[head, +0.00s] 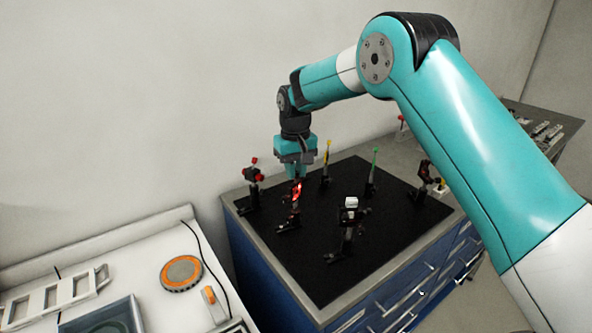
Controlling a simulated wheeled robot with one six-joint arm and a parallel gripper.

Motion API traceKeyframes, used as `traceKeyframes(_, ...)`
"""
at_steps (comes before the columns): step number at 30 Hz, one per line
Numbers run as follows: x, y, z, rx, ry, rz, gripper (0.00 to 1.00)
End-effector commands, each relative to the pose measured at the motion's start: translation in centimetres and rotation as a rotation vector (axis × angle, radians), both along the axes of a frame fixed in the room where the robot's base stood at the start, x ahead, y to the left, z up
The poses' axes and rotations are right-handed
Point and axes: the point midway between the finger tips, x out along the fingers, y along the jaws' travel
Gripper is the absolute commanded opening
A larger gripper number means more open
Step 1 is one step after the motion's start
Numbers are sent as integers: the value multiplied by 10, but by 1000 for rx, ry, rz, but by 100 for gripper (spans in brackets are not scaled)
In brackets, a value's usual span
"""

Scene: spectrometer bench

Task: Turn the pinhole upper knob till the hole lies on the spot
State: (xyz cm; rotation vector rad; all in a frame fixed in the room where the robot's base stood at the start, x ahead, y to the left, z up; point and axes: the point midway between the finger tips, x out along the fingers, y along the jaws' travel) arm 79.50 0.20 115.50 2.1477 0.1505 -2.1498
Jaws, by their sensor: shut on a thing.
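My gripper (295,172) points down over the black breadboard (322,263) and is shut at the top of a black mount with a bright red glow (297,188). This mount appears to be the pinhole mount, and my gripper seems to be shut on its upper knob. The knob itself is hidden by my fingers. The hole and the exact place of the spot are too small to tell from here.
Close by stand a red-knobbed mount (253,174) at left, a yellow-topped post (326,160), a green-topped post (374,168), a white-topped mount (350,205) in front and a black mount (425,172) at right. A white side bench (128,250) lies at lower left.

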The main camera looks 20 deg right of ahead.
Motion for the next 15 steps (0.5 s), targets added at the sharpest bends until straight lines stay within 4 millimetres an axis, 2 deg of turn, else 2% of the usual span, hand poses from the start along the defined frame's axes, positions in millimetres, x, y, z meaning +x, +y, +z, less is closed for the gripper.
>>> traceKeyframes(15, 1, 0, 2, 2, -5, -488, 0)
